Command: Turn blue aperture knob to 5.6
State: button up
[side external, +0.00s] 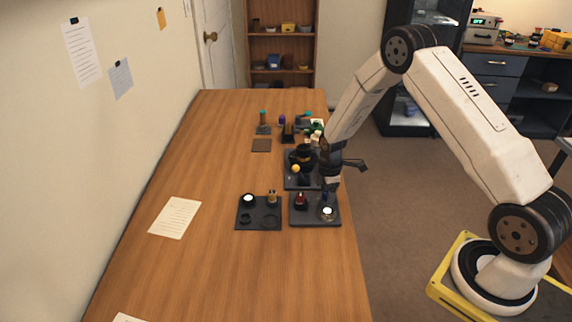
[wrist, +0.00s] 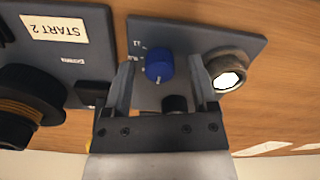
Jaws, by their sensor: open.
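The blue aperture knob (wrist: 158,66) stands on a dark grey panel (wrist: 190,35) in the wrist view. A white pointer line on it faces the bottom of the picture. Small white scale marks sit to its left; one reads like 11, the others are too small to read. My gripper (wrist: 160,60) is open, with one finger on each side of the knob. I cannot tell whether the fingers touch it. In the side view my gripper (side external: 328,187) points down at the panel (side external: 310,219) near the table's right edge and mostly hides the knob.
A bright lens in a metal ring (wrist: 228,78) stands close beside the right finger. A black board with a "START 2" label (wrist: 58,29) lies at left. A tray (side external: 258,226) and a red-topped part (side external: 300,200) are nearby. The table's left side is mostly clear.

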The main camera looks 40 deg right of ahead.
jog(key=shift+f, duration=0.1)
jog(key=shift+c, duration=0.2)
grip_shut()
